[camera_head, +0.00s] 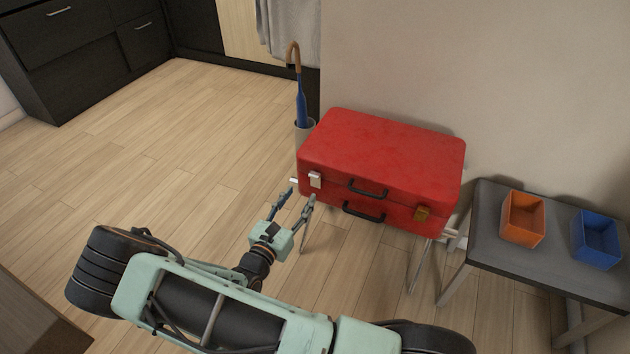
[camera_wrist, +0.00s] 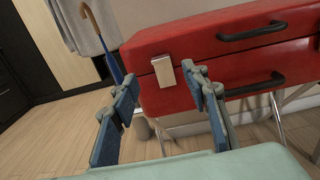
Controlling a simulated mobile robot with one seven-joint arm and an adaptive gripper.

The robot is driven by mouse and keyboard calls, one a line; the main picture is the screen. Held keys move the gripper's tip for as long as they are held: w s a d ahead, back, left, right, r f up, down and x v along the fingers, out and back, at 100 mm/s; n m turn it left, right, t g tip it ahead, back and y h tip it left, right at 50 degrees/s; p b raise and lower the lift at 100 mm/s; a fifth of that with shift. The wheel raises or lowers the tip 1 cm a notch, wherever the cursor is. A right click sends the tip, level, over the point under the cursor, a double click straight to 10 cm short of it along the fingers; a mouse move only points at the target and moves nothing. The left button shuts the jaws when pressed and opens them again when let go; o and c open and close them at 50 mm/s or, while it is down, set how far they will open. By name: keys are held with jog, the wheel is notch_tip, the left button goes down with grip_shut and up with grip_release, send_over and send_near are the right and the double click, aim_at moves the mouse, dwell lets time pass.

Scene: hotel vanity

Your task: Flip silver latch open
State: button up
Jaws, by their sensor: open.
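A closed red suitcase (camera_head: 385,160) rests on a folding stand against the wall. My gripper (camera_head: 297,196) is open in front of the suitcase's left end, just below and beside the silver latch. In the wrist view the silver latch (camera_wrist: 163,71) shows up and left of the right finger, above the gap between the fingers (camera_wrist: 165,98). Nothing is between the fingers. Contact with the suitcase cannot be told.
Two black handles (camera_head: 367,189) are on the suitcase front. An umbrella (camera_head: 299,88) stands in a holder at its left. A grey table (camera_head: 480,215) at the right carries an orange box (camera_head: 522,218) and a blue box (camera_head: 597,240). The floor at left is clear.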

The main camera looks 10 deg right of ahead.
aim_at(313, 177)
jog(key=b+x, duration=0.1)
jog(key=x, duration=0.8)
jog(key=shift+c, duration=0.6)
jog(key=shift+s, duration=0.1)
grip_shut()
